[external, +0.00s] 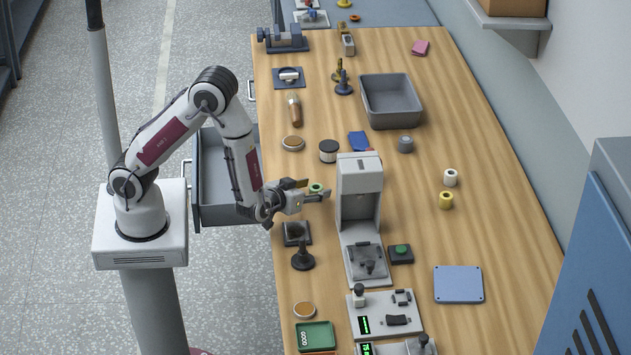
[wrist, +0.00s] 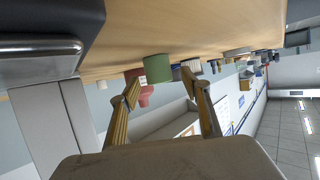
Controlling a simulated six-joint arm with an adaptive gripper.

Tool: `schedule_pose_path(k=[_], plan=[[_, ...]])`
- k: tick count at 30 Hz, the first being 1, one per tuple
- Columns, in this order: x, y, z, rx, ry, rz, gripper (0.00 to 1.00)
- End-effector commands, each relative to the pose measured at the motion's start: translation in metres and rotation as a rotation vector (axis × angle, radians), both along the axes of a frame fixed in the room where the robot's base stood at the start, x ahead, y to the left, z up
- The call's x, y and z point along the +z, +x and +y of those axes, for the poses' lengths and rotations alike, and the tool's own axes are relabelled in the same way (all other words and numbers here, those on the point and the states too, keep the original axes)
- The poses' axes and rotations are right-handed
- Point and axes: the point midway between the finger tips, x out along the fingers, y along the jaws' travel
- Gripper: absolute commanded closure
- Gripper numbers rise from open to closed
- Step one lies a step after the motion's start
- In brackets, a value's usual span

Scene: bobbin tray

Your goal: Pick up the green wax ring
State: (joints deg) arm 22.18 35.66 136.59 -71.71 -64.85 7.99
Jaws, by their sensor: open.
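The green wax ring (external: 316,187) stands on the wooden table near its left side, in front of my arm and left of the grey machine. My gripper (external: 315,190) is open, low over the table and roughly level, with its fingers pointing to the ring. In the wrist view the green ring (wrist: 158,68) shows between and just past the two yellowish fingertips (wrist: 160,83). No contact shows. The fingers partly hide the ring in the external view.
A grey upright machine (external: 360,186) stands just right of the ring. A black and white jar (external: 328,151) is behind it. White (external: 450,177) and yellow (external: 446,200) spools and a grey one (external: 405,144) stand further right. An open drawer (external: 222,212) sticks out below my arm.

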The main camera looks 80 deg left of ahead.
Motion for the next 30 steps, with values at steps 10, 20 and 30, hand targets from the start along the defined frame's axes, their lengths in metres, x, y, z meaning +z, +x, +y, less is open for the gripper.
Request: schedule_pose_path(k=[10, 20, 30], plan=[[0.0001, 0.0001, 0.0000, 0.000, 0.000, 0.000, 0.53], [0.0002, 0.0001, -0.0001, 0.000, 0.000, 0.000, 0.89], [0.0009, 0.0001, 0.0000, 0.000, 0.000, -0.001, 0.89]])
